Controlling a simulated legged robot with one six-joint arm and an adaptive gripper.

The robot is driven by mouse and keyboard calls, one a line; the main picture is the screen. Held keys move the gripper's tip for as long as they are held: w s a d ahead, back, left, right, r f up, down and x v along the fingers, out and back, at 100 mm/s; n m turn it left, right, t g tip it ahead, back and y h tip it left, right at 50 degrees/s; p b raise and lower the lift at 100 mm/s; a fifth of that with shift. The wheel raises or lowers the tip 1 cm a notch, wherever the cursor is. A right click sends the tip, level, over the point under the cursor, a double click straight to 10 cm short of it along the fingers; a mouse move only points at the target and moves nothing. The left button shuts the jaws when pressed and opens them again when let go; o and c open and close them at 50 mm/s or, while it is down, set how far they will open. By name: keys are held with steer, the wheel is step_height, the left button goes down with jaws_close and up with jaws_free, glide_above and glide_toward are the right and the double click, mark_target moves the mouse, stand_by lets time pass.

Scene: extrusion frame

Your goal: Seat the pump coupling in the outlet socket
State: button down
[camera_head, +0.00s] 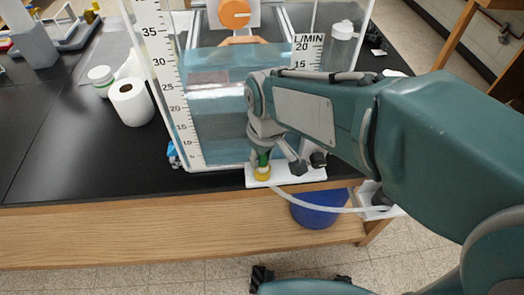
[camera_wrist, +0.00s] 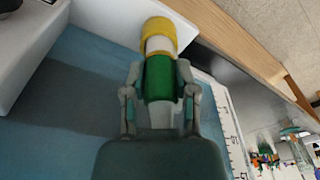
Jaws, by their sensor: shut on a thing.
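My gripper (camera_wrist: 160,92) is shut on the green pump coupling (camera_wrist: 160,78), with one finger on each side of it. A white section of the coupling shows beyond the green, pointing at a yellow ring-like piece (camera_wrist: 158,30), which I take as the outlet socket. In the head view my gripper (camera_head: 264,146) points down at the tank's front right, with the green coupling (camera_head: 263,158) under it. The yellow socket (camera_head: 262,173) stands on a white plate (camera_head: 308,174), directly below and in line with the coupling. I cannot tell how deep the white end sits.
The clear water tank (camera_head: 205,120) with printed scales stands right behind the plate. A pale hose (camera_head: 325,207) runs from the plate toward the right, over a blue bucket (camera_head: 315,213) below the bench edge. A white paper roll (camera_head: 131,102) stands left on the black bench top (camera_head: 60,150).

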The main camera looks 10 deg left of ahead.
mark_target(266, 169)
steer(key=shift+a, duration=0.1)
steer(key=shift+f, duration=0.1)
steer(key=shift+c, duration=2)
jaws_free()
steer(key=shift+r, duration=0.3)
step_height(266, 169, up, 12)
steer(key=s+d, duration=0.1)
steer(key=s+d+f+m+t, duration=0.1)
steer(key=s+d+m, duration=0.1)
steer(key=d, duration=0.4)
steer(key=s+d+f+m+t, duration=0.2)
steer(key=s+d+m, duration=0.1)
steer(key=d, duration=0.4)
steer(key=s+d+f+m+t+h, duration=0.1)
steer(key=s+d+f+m, duration=0.1)
steer(key=d+m, duration=0.2)
steer(key=shift+s+d+m+t, duration=0.15)
steer(key=shift+d+m+t, duration=0.15)
steer(key=shift+d, duration=0.95)
